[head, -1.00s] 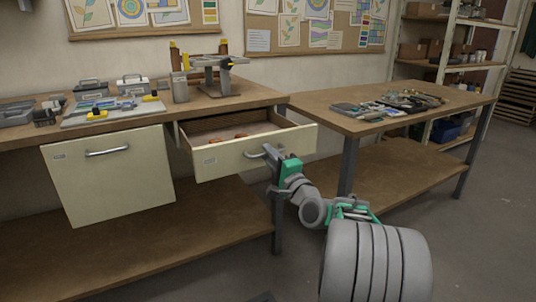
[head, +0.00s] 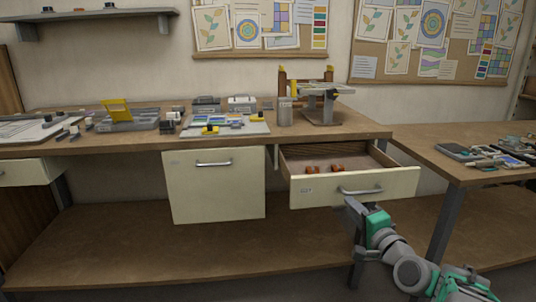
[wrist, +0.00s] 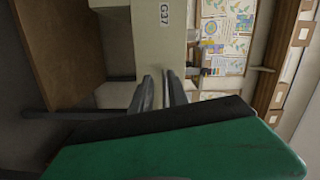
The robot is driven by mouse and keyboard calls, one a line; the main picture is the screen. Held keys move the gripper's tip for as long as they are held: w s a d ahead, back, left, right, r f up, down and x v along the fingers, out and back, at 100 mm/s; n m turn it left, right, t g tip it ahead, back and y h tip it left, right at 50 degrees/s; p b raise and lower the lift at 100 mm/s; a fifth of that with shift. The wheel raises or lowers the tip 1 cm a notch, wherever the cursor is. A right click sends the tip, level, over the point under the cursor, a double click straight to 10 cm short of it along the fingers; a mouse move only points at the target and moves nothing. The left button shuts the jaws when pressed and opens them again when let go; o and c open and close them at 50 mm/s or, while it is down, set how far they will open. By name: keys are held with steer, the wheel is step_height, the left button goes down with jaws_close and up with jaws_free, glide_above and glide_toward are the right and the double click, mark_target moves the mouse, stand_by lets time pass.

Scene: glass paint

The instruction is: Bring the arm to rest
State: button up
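My gripper (head: 352,205) is just in front of and below the handle (head: 361,190) of the open drawer (head: 410,184). My arm reaches in from the lower right.
The drawer juts out under the workbench (head: 365,133) with a few orange-brown items (head: 312,168) inside. A closed cabinet front (head: 213,190) is to its left. A second table (head: 425,150) with tools stands right. A lower shelf (head: 180,245) runs below.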

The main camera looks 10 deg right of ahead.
steer(key=s+a+r+n+g+y+p, duration=0.1)
steer(key=a+r+n+g+p, duration=0.45)
steer(key=a+p, duration=0.35)
steer(key=s+a+r+n+g+h+p, duration=0.1)
steer(key=s+a+r+n+g+p, duration=0.1)
steer(key=s+p, duration=0.4)
steer(key=s+a+r+n+g+h+p, duration=0.1)
steer(key=s+a+r+n+g+p, duration=0.2)
steer(key=s+p, duration=0.3)
steer(key=s+a+r+n+g+h+p, duration=0.1)
steer(key=s+r+n+g+p, duration=0.3)
steer(key=s, duration=0.5)
steer(key=shift+s+a+r+p, duration=0.25)
steer(key=shift+s+a+p, duration=0.15)
steer(key=shift+a+p, duration=0.6)
steer(key=shift+d, duration=0.2)
